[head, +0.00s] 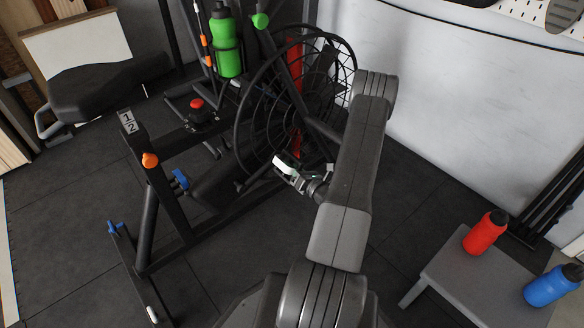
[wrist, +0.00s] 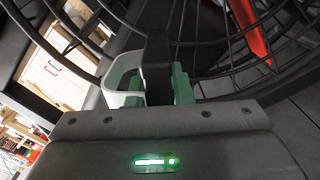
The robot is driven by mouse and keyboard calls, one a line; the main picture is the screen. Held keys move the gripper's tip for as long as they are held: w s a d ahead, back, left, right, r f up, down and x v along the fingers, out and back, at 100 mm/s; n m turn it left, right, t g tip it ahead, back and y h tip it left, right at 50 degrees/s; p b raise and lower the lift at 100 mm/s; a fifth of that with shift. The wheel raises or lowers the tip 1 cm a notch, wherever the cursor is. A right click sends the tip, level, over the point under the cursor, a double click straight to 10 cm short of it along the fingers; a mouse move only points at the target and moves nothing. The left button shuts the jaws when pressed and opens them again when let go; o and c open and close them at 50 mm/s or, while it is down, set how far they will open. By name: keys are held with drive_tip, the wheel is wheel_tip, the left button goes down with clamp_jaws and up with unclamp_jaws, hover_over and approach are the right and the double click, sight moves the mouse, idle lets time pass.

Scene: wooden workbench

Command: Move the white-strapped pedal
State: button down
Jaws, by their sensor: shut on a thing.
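The white-strapped pedal (head: 284,161) is on the black exercise bike, low beside the fan wheel, in the middle of the head view. My gripper (head: 292,177) reaches it from the lower right and is shut on it. In the wrist view the pedal's white strap (wrist: 108,83) is an open loop left of my gripper (wrist: 158,88). A dark upright part stands between the greenish finger pieces. My gripper hides some of the pedal and its crank.
The caged fan wheel (head: 250,125) is close beyond my gripper. The bike frame (head: 170,245) spreads left. A grey bench (head: 470,285) at lower right bears a red bottle (head: 486,232) and a blue bottle (head: 553,286). Dark floor (head: 80,200) is open at left.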

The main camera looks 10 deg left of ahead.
drive_tip(key=m, duration=0.5)
drive_tip(key=shift+w+d+f+m, duration=0.1)
drive_tip(key=shift+f+m, duration=0.05)
drive_tip(key=shift+m, duration=0.15)
drive_tip(key=m, duration=0.2)
drive_tip(key=m+p, duration=0.1)
drive_tip(key=m, duration=0.2)
drive_tip(key=shift+w+f, duration=0.1)
drive_tip(key=shift+f, duration=0.1)
drive_tip(key=c, duration=1.3)
unclamp_jaws()
drive_tip(key=p+v, duration=0.3)
drive_tip(key=v, duration=1.1)
drive_tip(key=shift+w, duration=0.1)
